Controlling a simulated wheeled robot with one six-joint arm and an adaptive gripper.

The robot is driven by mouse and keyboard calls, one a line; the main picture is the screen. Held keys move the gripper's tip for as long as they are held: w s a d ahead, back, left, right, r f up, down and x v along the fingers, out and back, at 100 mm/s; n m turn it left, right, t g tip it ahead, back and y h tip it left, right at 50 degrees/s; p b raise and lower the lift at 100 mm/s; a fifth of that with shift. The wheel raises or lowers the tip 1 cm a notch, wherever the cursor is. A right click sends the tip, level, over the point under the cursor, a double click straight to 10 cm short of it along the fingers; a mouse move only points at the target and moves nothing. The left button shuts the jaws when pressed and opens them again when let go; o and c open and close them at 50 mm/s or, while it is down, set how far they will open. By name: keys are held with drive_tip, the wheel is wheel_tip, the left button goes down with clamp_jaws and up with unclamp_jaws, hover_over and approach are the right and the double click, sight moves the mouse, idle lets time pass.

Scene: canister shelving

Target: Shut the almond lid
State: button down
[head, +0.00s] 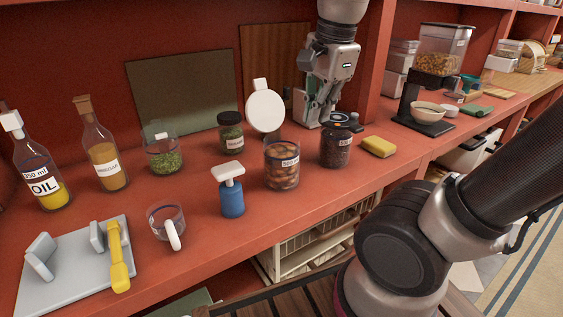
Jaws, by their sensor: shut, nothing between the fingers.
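The almond canister (282,178) is a clear glass jar of brown nuts with a white label, upright near the middle of the shelf. Its round white lid (265,111) stands up, tilted open behind the jar's mouth. My gripper (314,121) points down, shut and empty, to the right of the lid and behind a dark-lidded jar. It appears apart from the lid. Its fingertips are partly hard to make out against the shelf.
The dark jar (336,148) stands close right of the almonds, with a yellow sponge (379,146) beyond. A blue dispenser (231,196) stands front left. Bottles are at far left.

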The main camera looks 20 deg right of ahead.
drive_tip(key=shift+s+f, duration=0.2)
drive_tip(key=shift+f, duration=2.1)
drive_tip(key=shift+r, duration=0.15)
drive_tip(key=w+v, duration=0.1)
drive_tip(key=v, duration=1.4)
drive_tip(key=shift+r, duration=0.4)
